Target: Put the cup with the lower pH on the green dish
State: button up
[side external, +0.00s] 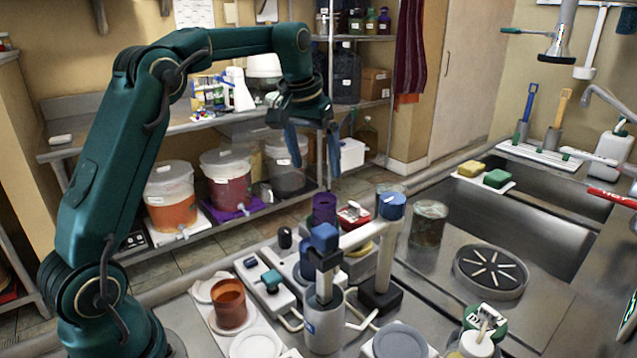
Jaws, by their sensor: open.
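My gripper (316,170) is open and empty, its two blue fingers pointing down above the bench. A purple cup (324,207) stands below it, partly hidden by the blue-topped stand in front. An orange-brown cup (229,306) stands upright on a pale dish at the front left. A grey metal cup (323,322) stands under the blue probe holder (323,238); its contents are hidden. A white dish (256,346) and a grey dish (399,342) lie near the front edge. I cannot make out a green dish or any readable pH value.
A second blue-topped post (390,207) stands right of the probe holder. The sink (520,220) lies behind. Lidded buckets (171,196) stand on the back shelf.

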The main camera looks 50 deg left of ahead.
jog(key=s+d+f+m, duration=0.1)
jog(key=s+d, duration=0.3)
jog(key=s, duration=0.3)
jog(key=s+d+f+m+t, duration=0.1)
jog(key=s+d+m, duration=0.1)
jog(key=s+d, duration=0.2)
jog(key=s+d+m+t+h, duration=0.1)
jog(key=s+d, duration=0.4)
jog(key=s, duration=0.5)
jog(key=shift+s+f, duration=0.35)
jog(key=shift+f, duration=0.05)
